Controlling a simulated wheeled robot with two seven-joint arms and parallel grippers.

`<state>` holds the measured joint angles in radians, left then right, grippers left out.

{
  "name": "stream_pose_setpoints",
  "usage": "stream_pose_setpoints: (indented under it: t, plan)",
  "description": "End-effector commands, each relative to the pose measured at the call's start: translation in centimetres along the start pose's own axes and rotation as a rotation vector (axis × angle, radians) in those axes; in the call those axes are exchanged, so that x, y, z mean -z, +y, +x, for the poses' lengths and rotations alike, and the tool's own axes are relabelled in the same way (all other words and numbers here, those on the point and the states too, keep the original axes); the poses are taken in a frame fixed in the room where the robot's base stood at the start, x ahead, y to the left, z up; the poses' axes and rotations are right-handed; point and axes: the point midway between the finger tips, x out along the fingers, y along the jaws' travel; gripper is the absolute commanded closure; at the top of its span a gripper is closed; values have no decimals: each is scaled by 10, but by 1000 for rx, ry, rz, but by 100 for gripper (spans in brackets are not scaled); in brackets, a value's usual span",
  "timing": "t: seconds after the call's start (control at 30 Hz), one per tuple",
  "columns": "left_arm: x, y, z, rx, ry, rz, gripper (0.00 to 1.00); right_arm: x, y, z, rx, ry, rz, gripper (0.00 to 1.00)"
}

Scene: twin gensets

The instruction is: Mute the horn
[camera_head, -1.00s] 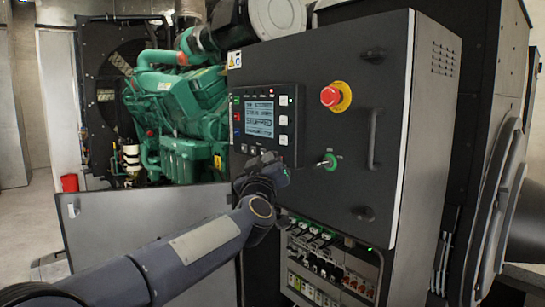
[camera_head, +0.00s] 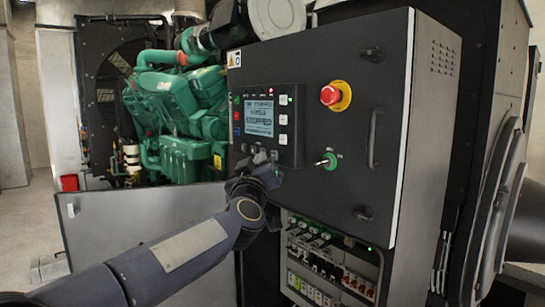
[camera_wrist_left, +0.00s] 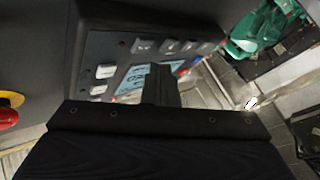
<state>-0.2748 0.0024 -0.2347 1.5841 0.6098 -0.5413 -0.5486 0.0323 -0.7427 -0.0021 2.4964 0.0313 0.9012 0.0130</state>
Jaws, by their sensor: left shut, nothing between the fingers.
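The genset controller (camera_head: 292,153) is a dark panel on the grey cabinet door, with a lit screen (camera_head: 259,118) of text lines. White buttons (camera_head: 283,120) run down its right side, coloured ones down its left, and a row of small dark buttons (camera_head: 244,148) along the bottom. I cannot read which button is the horn mute. My left gripper (camera_head: 262,160) is shut and empty at the bottom row, covering part of it. In the left wrist view the closed fingers (camera_wrist_left: 160,84) overlap the screen (camera_wrist_left: 133,78); I cannot tell whether they touch the panel.
A red emergency stop (camera_head: 330,95) on a yellow ring and a green key switch (camera_head: 328,161) sit right of the controller. A door handle (camera_head: 373,138) sticks out further right. Below is an open bay of breakers (camera_head: 325,265). A green engine (camera_head: 180,110) stands behind left.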

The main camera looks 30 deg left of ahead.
Motion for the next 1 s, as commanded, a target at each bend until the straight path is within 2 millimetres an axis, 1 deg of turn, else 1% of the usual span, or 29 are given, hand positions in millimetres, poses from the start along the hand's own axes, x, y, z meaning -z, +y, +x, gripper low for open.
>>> stream_pose_setpoints:
  t: [0.5, 0.63, 1.0]
  plan:
    - [26, -26, -36, 1, 1, 0, 100, -1, 1, 2, 0, 0, 0, 64]
    - [28, -28, -39, 0, 1, 1, 100, -1, 1, 2, 0, 0, 0, 64]
    - [28, -28, -39, 0, 0, 0, 100, -1, 1, 2, 0, 0, 0, 64]
